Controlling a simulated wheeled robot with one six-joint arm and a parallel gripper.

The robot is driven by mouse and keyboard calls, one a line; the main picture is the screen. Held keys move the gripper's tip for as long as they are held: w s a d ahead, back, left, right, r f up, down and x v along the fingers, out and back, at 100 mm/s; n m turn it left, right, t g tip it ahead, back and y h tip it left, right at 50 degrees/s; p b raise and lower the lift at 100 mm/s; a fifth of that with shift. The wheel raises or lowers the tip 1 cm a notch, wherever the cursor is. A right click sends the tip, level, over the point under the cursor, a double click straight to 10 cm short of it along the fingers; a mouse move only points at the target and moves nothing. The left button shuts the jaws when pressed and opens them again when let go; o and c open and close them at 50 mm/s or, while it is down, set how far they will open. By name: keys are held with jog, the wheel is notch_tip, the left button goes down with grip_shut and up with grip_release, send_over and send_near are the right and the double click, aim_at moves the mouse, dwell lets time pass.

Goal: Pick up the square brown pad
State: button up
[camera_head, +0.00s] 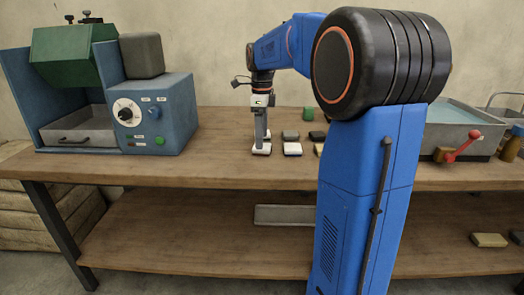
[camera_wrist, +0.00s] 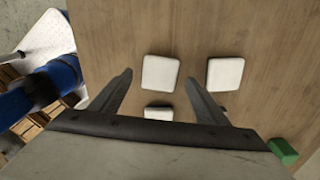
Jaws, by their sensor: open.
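No pad is plainly brown. A tan pad (camera_head: 319,150) shows on the bench in the head view, mostly hidden behind my arm, so its shape cannot be told. A yellowish-tan block (camera_head: 488,240) lies on the lower shelf at right. My gripper (camera_head: 262,147) is open and points down over the bench at a pale pad (camera_head: 261,152); contact cannot be told. In the wrist view, my open fingers (camera_wrist: 159,76) stand either side of a whitish square pad (camera_wrist: 161,73). A second whitish pad (camera_wrist: 225,74) lies to the right, and a third (camera_wrist: 158,113) is partly hidden by my gripper.
A white pad with a blue edge (camera_head: 292,150) and dark pads (camera_head: 290,135) (camera_head: 317,136) lie close right of my gripper. A green block (camera_head: 308,113) stands behind. A blue machine (camera_head: 160,115) stands at left, a grey basin (camera_head: 455,140) at right. Bench left of my gripper is clear.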

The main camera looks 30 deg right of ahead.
jog(key=shift+f, duration=1.8)
jog(key=c, duration=1.2)
